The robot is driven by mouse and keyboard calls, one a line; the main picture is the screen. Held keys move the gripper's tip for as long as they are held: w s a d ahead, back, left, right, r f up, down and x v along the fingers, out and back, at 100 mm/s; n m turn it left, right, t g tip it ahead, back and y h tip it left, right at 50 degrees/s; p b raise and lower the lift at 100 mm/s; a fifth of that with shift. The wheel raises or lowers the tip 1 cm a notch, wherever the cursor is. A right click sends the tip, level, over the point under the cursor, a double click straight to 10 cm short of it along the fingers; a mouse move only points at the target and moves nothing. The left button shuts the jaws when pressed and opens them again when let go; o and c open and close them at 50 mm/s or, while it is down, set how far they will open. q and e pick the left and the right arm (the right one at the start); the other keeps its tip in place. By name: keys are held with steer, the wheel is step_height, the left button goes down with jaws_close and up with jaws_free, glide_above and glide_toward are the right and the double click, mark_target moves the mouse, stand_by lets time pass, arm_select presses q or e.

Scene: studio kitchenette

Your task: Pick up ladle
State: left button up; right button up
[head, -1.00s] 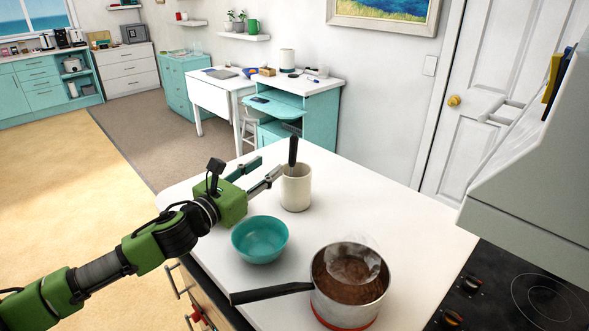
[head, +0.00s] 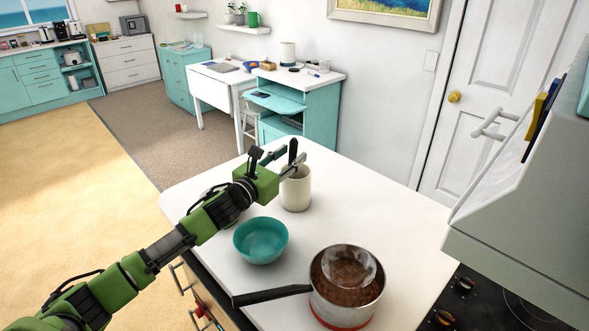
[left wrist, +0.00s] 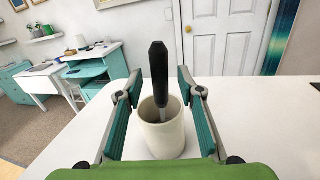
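The ladle (head: 292,152) stands nearly upright in a cream utensil crock (head: 296,190), with its black handle sticking up above the rim. Its lower end is hidden inside the crock. My left gripper (head: 288,156) is open at the height of the handle. In the left wrist view the ladle's handle (left wrist: 158,75) rises between the two spread fingers of the left gripper (left wrist: 158,92), with a gap on each side. The crock (left wrist: 162,132) stands just beyond and below. My right gripper is not in view.
A teal bowl (head: 260,240) and a saucepan (head: 347,290) of brown food, its handle pointing left, stand nearer on the white counter (head: 400,225). The stove (head: 490,305) is at the lower right. The counter right of the crock is clear.

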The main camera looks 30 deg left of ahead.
arm_select(q)
steer(key=shift+w, duration=0.2)
jaws_close()
